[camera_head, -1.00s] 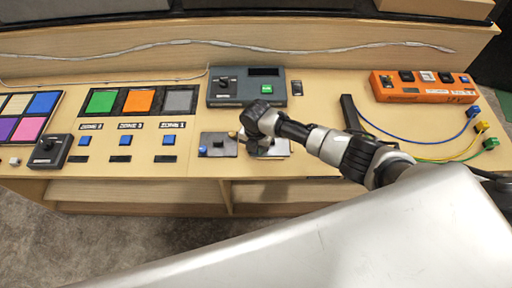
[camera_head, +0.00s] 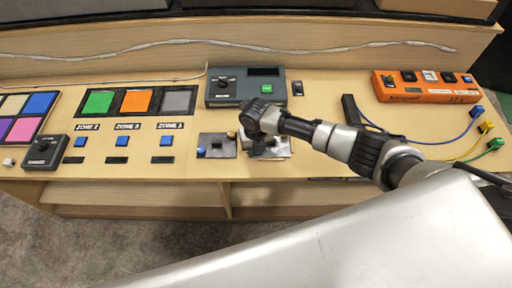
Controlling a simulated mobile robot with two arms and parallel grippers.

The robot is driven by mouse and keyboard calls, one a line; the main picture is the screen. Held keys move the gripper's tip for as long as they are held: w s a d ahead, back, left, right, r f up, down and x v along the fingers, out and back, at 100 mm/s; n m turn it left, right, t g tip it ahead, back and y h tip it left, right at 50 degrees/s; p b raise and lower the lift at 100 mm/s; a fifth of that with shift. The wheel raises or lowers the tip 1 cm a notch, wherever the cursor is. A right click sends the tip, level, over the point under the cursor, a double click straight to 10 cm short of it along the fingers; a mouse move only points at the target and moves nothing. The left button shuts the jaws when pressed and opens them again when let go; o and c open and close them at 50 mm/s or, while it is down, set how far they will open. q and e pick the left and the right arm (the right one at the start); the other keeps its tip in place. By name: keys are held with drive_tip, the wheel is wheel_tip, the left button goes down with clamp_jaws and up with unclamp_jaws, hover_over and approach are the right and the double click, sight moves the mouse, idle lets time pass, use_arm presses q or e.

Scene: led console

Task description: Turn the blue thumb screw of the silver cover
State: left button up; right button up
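A small grey metal plate (camera_head: 217,146) lies near the front edge of the console. It carries a blue knob (camera_head: 201,151) at its left and a brass-coloured knob (camera_head: 232,134) at its upper right corner. A brighter silver plate (camera_head: 279,154) lies just to its right, mostly hidden under my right gripper (camera_head: 261,147). I cannot tell which plate is the silver cover. My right gripper points down over the silver plate, right of the blue knob. Its fingertips are too small and dark to show whether they are open, or whether they touch anything. My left gripper is out of view.
A grey box with a green button (camera_head: 220,87) stands behind the plates. Zone buttons and colored panels (camera_head: 138,101) are to the left, near a dark dial box (camera_head: 43,151). An orange box (camera_head: 425,88) and colored cable plugs (camera_head: 486,127) are at right.

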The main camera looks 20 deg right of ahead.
drive_tip(key=shift+s+f, duration=0.15)
drive_tip(key=shift+f, duration=0.05)
drive_tip(key=o, duration=0.7)
drive_tip(key=shift+c, duration=0.2)
drive_tip(key=shift+w+r, duration=0.1)
drive_tip(key=shift+w, duration=0.1)
wheel_tip(320, 180, up, 11)
drive_tip(key=shift+f+b, duration=0.15)
drive_tip(key=shift+b, duration=0.15)
